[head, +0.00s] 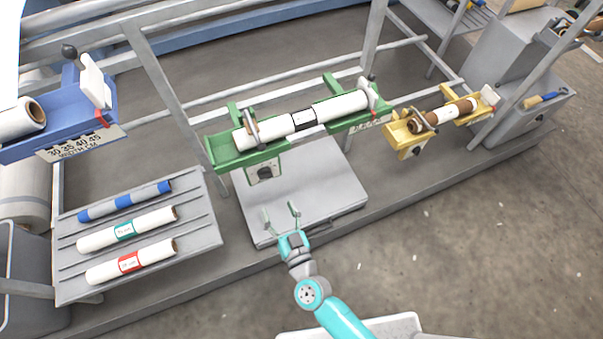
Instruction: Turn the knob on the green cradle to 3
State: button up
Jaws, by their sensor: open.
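The green cradle (238,158) is in the middle of the head view and holds a white roll (272,130) with a black-and-white label. Its knob (265,172) is a small dark dial on a pale plate below the cradle's left part. The knob's setting is too small to read. My gripper (281,215) is open and empty, below and slightly right of the knob in the picture. It is apart from the knob and shows over the grey platform.
A blue cradle (62,122) with a white roll is at left, a yellow cradle (408,142) with a brown roll at right. A grey rack (140,262) at lower left holds three rolls. The grey platform (335,190) under the green cradle is bare.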

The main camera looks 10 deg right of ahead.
aim_at(266, 177)
jog(key=x, duration=1.1)
jog(key=shift+w+d+f, duration=0.1)
jog(key=shift+w+d, duration=0.05)
jog(key=shift+d, duration=0.05)
jog(key=shift+c, duration=0.3)
jog(key=c, duration=1.1)
